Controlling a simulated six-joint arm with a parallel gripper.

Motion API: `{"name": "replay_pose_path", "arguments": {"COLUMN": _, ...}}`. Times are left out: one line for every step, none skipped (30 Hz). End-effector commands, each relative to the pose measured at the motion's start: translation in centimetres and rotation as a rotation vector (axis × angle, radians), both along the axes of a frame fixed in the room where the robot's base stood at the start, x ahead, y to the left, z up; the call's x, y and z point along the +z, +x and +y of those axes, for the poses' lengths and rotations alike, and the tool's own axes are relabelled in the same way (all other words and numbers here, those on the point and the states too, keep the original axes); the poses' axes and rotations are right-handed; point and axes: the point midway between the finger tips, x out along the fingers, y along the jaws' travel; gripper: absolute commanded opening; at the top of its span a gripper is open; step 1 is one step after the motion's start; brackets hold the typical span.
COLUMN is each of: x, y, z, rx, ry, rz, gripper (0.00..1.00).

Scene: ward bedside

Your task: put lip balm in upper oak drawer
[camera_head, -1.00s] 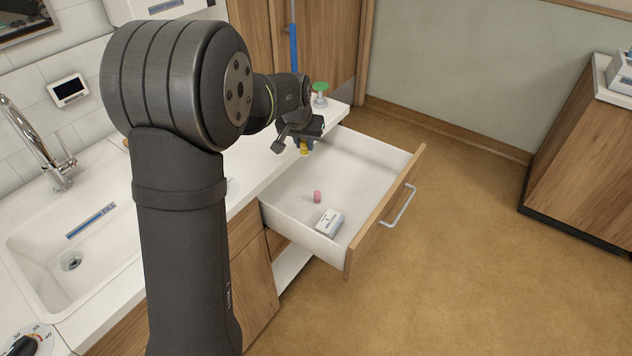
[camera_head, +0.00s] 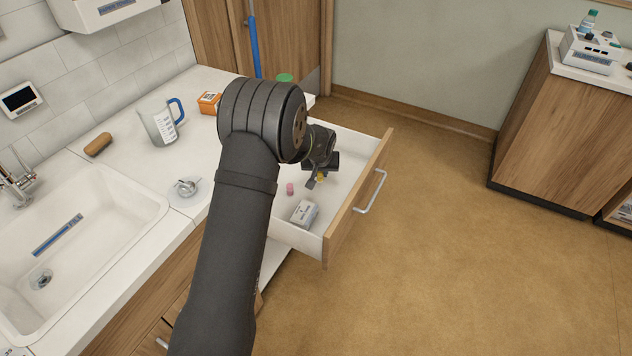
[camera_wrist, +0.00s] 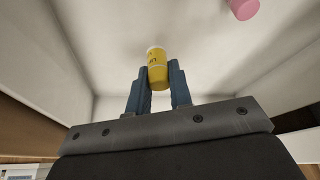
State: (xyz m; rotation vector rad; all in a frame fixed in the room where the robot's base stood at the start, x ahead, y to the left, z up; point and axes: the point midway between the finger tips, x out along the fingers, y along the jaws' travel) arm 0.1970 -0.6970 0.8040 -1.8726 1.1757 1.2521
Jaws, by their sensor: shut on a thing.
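My gripper (camera_head: 318,182) is over the open oak drawer (camera_head: 345,212), inside its outline in the head view. In the wrist view, its two blue fingers (camera_wrist: 158,92) are shut on a small yellow cylinder with a pale top, which looks like the lip balm (camera_wrist: 157,66). The lip balm shows as a small yellow spot in the head view (camera_head: 321,178). Pale drawer surfaces surround it in the wrist view. I cannot tell whether its far end touches the drawer floor.
A pink cylinder (camera_head: 290,188) and a white box (camera_head: 304,213) lie in the drawer. The counter beside it holds a measuring jug (camera_head: 160,125), an orange box (camera_head: 208,103) and a brown brush-like block (camera_head: 98,144). The drawer's handle (camera_head: 372,192) faces open floor.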

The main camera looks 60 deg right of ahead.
Motion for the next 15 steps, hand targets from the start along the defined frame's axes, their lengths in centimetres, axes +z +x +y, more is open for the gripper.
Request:
{"name": "replay_pose_path", "arguments": {"x": -0.8, "y": 0.0, "z": 0.0, "rx": 0.000, "ry": 0.001, "rz": 0.000, "gripper": 0.00}}
{"name": "replay_pose_path", "arguments": {"x": -1.1, "y": 0.0, "z": 0.0, "rx": 0.000, "ry": 0.000, "rz": 0.000, "gripper": 0.00}}
{"name": "replay_pose_path", "arguments": {"x": -1.4, "y": 0.0, "z": 0.0, "rx": 0.000, "ry": 0.000, "rz": 0.000, "gripper": 0.00}}
{"name": "replay_pose_path", "arguments": {"x": -1.6, "y": 0.0, "z": 0.0, "rx": 0.000, "ry": 0.000, "rz": 0.000, "gripper": 0.00}}
{"name": "replay_pose_path", "arguments": {"x": -1.9, "y": 0.0, "z": 0.0, "rx": 0.000, "ry": 0.000, "rz": 0.000, "gripper": 0.00}}
{"name": "replay_pose_path", "arguments": {"x": -2.4, "y": 0.0, "z": 0.0, "rx": -0.001, "ry": 0.001, "rz": 0.000, "gripper": 0.00}}
{"name": "replay_pose_path", "arguments": {"x": -2.9, "y": 0.0, "z": 0.0, "rx": -0.001, "ry": 0.001, "rz": 0.000, "gripper": 0.00}}
{"name": "replay_pose_path", "arguments": {"x": -3.3, "y": 0.0, "z": 0.0, "rx": -0.001, "ry": 0.001, "rz": 0.000, "gripper": 0.00}}
{"name": "replay_pose_path", "arguments": {"x": -3.9, "y": 0.0, "z": 0.1, "rx": -0.001, "ry": 0.002, "rz": 0.001, "gripper": 0.00}}
{"name": "replay_pose_path", "arguments": {"x": -4.4, "y": 0.0, "z": 0.1, "rx": -0.001, "ry": 0.002, "rz": 0.001, "gripper": 0.00}}
{"name": "replay_pose_path", "arguments": {"x": -4.7, "y": 0.0, "z": 0.1, "rx": 0.000, "ry": 0.002, "rz": 0.001, "gripper": 0.00}}
{"name": "replay_pose_path", "arguments": {"x": -4.9, "y": 0.0, "z": 0.0, "rx": 0.000, "ry": 0.000, "rz": 0.001, "gripper": 0.00}}
{"name": "replay_pose_path", "arguments": {"x": -4.9, "y": 0.0, "z": 0.0, "rx": 0.000, "ry": -0.001, "rz": 0.000, "gripper": 0.00}}
{"name": "replay_pose_path", "arguments": {"x": -4.9, "y": 0.0, "z": 0.0, "rx": 0.000, "ry": -0.002, "rz": 0.000, "gripper": 0.00}}
{"name": "replay_pose_path", "arguments": {"x": -4.9, "y": 0.0, "z": 0.0, "rx": 0.000, "ry": -0.002, "rz": 0.000, "gripper": 0.00}}
